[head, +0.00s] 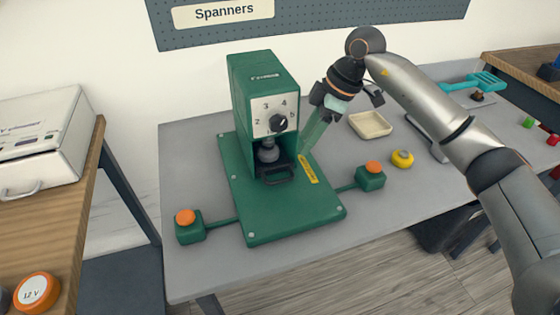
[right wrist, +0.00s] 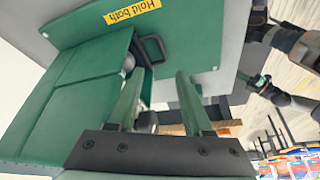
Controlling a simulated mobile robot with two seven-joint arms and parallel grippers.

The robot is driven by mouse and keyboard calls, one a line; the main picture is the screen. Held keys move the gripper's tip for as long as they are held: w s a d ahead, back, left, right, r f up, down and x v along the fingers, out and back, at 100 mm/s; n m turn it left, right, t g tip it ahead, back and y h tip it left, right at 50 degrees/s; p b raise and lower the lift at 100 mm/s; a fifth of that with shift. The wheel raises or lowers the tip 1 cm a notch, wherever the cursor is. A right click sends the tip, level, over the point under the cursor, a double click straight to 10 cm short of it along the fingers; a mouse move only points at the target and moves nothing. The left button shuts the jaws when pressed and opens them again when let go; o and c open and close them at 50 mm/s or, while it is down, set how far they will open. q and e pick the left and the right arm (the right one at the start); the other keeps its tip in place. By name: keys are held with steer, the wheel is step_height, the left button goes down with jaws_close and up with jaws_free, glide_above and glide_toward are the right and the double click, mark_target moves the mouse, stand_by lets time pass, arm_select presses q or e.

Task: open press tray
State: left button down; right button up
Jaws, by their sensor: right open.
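The green press (head: 252,90) stands on the grey table, with a numbered dial on its front. The press tray's dark handle (head: 279,175) is low at the front opening, under the round ram; the tray looks pushed in. The handle also shows in the right wrist view (right wrist: 163,45). My right gripper (head: 305,150) points down beside the press's right front edge, above and right of the handle. In the right wrist view, its two green fingers (right wrist: 158,85) are apart with nothing held between them. The handle lies beyond the fingertips, not touching.
Orange-topped buttons flank the green base, left (head: 187,225) and right (head: 371,176). A yellow "Hold both" label (head: 308,169) lies on the base. A yellow round item (head: 402,158) and a cream dish (head: 370,125) are to the right. The table front is clear.

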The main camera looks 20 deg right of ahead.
mark_target(285, 180)
steer(key=x, duration=1.2)
steer(key=shift+s+a+f, duration=0.1)
steer(key=shift+s+f, duration=0.05)
steer(key=shift+s, duration=0.05)
jaws_close()
stand_by(0.9)
